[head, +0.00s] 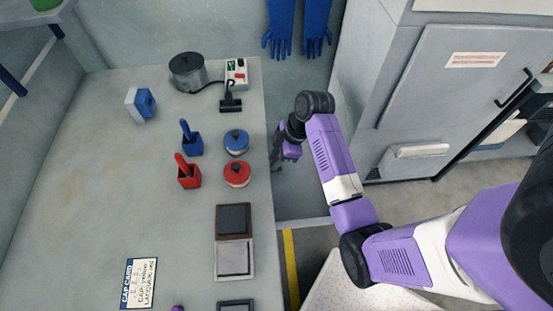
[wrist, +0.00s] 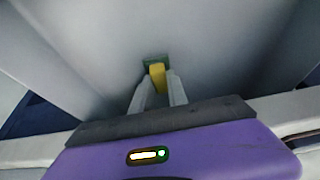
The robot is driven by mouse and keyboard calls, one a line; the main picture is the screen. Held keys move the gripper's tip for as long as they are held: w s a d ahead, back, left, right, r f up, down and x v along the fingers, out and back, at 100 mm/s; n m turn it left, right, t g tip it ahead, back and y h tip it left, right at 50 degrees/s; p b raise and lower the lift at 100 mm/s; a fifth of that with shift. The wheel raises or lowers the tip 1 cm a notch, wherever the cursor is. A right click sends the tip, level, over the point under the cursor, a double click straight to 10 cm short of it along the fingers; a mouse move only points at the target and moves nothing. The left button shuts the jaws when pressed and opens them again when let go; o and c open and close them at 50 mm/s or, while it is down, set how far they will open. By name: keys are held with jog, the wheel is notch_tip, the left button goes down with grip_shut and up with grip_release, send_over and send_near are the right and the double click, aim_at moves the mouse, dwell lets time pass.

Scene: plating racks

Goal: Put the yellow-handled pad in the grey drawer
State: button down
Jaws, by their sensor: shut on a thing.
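The yellow-handled pad (wrist: 158,77) is between my fingertips in the wrist view, its yellow handle gripped and a dark green part showing beyond it. My gripper (wrist: 158,88) is shut on it. In the head view my gripper (head: 277,160) hangs just off the right edge of the table, and the pad cannot be made out there. Plain grey surfaces fill the wrist view around the pad. I cannot tell whether they belong to the grey drawer, and I cannot make out the drawer in the head view.
The grey table (head: 90,190) holds a dark pot (head: 188,72), blue and red holders, two round lidded tins, a brown-framed dark pad (head: 233,219) and a card (head: 139,283). A grey cabinet (head: 450,75) stands at right. Blue gloves (head: 283,25) hang behind.

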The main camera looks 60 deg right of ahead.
jog(key=shift+s+f, duration=0.2)
jog(key=shift+f, duration=0.3)
jog(key=shift+f, duration=0.1)
jog(key=c, duration=1.3)
grip_release()
